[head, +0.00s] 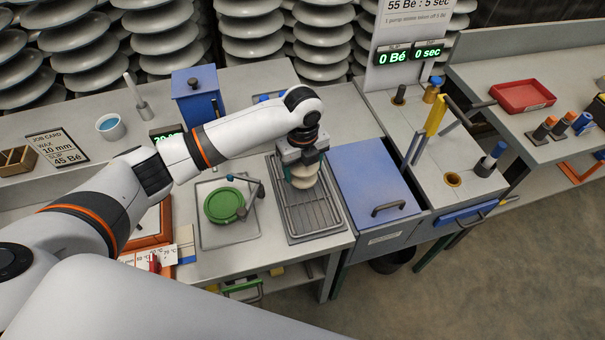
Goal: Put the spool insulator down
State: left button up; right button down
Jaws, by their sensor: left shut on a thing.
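The spool insulator (304,178) is a cream, ribbed piece at the upper part of the draining rack. My left gripper (302,161) comes down over it from above and is shut on it; the gripper hides its top. The grey rack (315,218) with its wire bars lies in a dark tray under the insulator. I cannot tell whether the insulator touches the rack or hangs just above it. My right gripper is not in view.
A round green lid (224,205) with a handle is left of the rack. A blue-topped box (374,180) stands close on its right. A blue canister (198,95) is behind my left arm. The rack's front part is clear.

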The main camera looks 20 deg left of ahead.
pick_arm(q)
notch_tip(320, 180, down, 3)
jog(key=shift+f, duration=0.2)
jog(key=shift+f, duration=0.1)
jog(key=o, duration=1.4)
jog(key=shift+c, duration=0.2)
notch_tip(320, 180, up, 12)
jog(key=shift+r+b, duration=0.1)
jog(key=shift+b, duration=0.25)
jog(key=shift+s, duration=0.1)
